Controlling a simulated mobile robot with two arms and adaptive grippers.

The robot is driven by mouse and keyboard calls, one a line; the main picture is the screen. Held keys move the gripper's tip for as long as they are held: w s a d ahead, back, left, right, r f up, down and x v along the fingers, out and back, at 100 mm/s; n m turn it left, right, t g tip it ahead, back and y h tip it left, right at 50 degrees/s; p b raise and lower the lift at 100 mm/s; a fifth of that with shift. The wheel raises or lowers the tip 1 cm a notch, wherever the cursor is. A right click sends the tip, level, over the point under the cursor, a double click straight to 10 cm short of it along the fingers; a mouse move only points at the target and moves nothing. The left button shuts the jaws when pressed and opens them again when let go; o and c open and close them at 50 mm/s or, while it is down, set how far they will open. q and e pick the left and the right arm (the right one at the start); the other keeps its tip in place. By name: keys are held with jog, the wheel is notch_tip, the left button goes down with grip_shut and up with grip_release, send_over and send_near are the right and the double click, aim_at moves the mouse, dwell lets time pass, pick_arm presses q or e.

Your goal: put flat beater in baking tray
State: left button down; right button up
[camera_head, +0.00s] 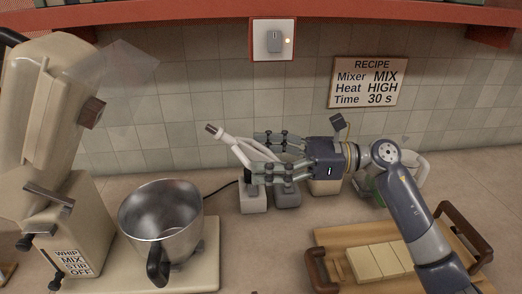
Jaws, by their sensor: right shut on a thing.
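My right gripper (262,153) reaches in from the right and is shut on the white flat beater (236,149). The beater is held above the counter, its dark-tipped shaft pointing up and left. Part of the beater is hidden between the fingers. A wooden tray with dark brown handles (325,241), which seems to be the baking tray, lies at the lower right, in front of the gripper. Pale flat slabs (380,262) lie in it, and my right arm covers part of it. My left gripper is not in view.
A cream mixer (52,130) with its head tilted up stands at the left. A steel bowl (165,215) stands on its base. Small grey blocks (253,200) stand below the gripper. A pale mug (417,167) is partly behind my arm. The counter between bowl and tray is clear.

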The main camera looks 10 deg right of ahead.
jog(key=s+d+f+m+t+h, duration=0.6)
jog(key=s+f+m+t+h, duration=0.1)
jog(key=s+f+m+h, duration=0.1)
jog(key=s+d+f+m+t+h, duration=0.6)
jog(key=s+f+m+t+h, duration=0.2)
jog(key=f+h, duration=0.1)
jog(key=shift+s+d+f+t+h, duration=0.3)
jog(key=shift+f+h, duration=0.1)
jog(key=shift+f, duration=0.1)
jog(key=shift+d+f, duration=0.1)
jog(key=shift+f, duration=0.1)
